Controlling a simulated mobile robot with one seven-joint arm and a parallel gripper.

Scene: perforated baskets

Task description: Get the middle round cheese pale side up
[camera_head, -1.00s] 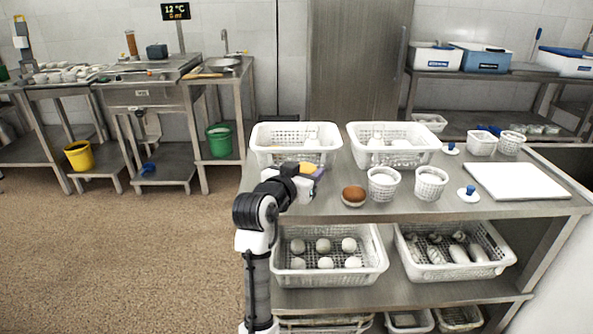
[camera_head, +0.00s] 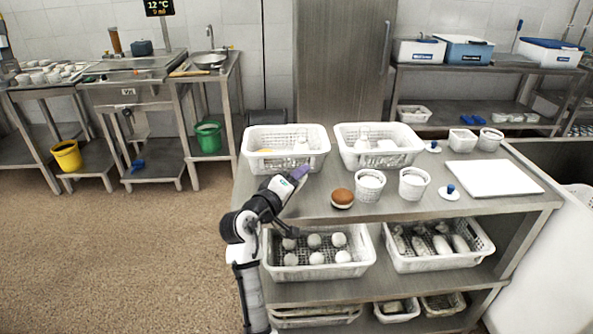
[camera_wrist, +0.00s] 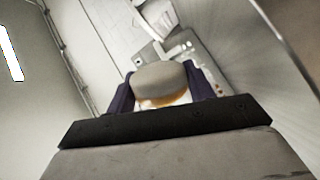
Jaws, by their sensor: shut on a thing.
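My gripper (camera_head: 301,173), with purple fingertips, is above the left part of the steel table, in front of the left white basket. In the wrist view its two dark purple fingers (camera_wrist: 163,90) are shut on a round cheese (camera_wrist: 160,74). That cheese shows a greyish-beige face and an orange-brown lower part. In the head view I cannot make it out. I cannot tell which is the middle cheese.
Two large perforated baskets (camera_head: 284,164) (camera_head: 376,158) stand at the back of the table (camera_head: 400,205). Two small perforated tubs (camera_head: 369,187) (camera_head: 413,185) stand right of the brown-topped cheese. A white board (camera_head: 492,178) lies at right. The lower shelf basket (camera_head: 318,275) holds several pale round pieces.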

